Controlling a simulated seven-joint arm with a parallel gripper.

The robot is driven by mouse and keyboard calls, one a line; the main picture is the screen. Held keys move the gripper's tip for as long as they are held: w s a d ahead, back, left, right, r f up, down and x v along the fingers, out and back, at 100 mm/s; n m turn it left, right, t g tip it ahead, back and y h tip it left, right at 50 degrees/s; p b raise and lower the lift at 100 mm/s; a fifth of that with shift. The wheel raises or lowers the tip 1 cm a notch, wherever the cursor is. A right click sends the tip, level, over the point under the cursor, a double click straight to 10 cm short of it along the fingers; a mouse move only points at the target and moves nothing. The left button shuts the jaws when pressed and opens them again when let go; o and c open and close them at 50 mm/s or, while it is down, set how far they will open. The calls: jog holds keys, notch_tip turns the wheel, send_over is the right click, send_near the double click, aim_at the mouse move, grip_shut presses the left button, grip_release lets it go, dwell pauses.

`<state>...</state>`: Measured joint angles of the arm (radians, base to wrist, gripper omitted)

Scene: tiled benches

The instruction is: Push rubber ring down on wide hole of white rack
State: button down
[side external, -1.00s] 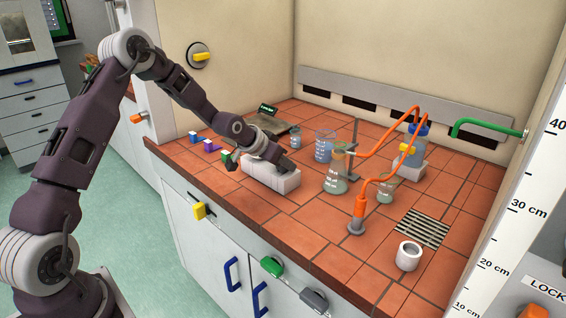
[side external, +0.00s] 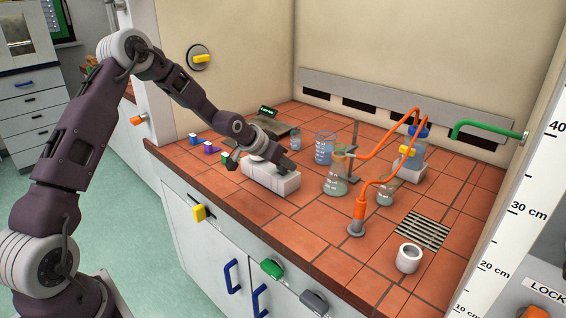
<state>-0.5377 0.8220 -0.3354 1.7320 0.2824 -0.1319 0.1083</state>
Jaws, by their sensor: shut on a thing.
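The white rack (side external: 268,179) is a low white block on the tiled bench, left of the flasks. My gripper (side external: 284,166) is right at the top of the rack, near its right end, and covers part of it. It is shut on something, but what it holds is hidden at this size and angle. I cannot make out a rubber ring or the rack's wide hole. A white hollow cylinder (side external: 408,258) stands apart at the front right of the bench.
A conical flask (side external: 337,180) and a blue-tinted beaker (side external: 325,147) stand just right of the rack. An orange tube (side external: 378,152) arches over the glassware. Small coloured cubes (side external: 209,147) lie to the left. A drain grate (side external: 421,230) is at right. Front tiles are clear.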

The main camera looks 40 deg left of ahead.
jog(key=shift+f, duration=0.4)
dwell(0.3)
jog(key=shift+s+f, duration=0.15)
jog(key=shift+s, duration=0.05)
dwell(0.8)
jog(key=shift+w+r, duration=0.1)
jog(key=shift+r, duration=0.35)
dwell(0.5)
jog(key=shift+f, duration=0.3)
dwell(1.1)
jog(key=c, duration=0.9)
grip_release()
jog(key=shift+d, duration=0.1)
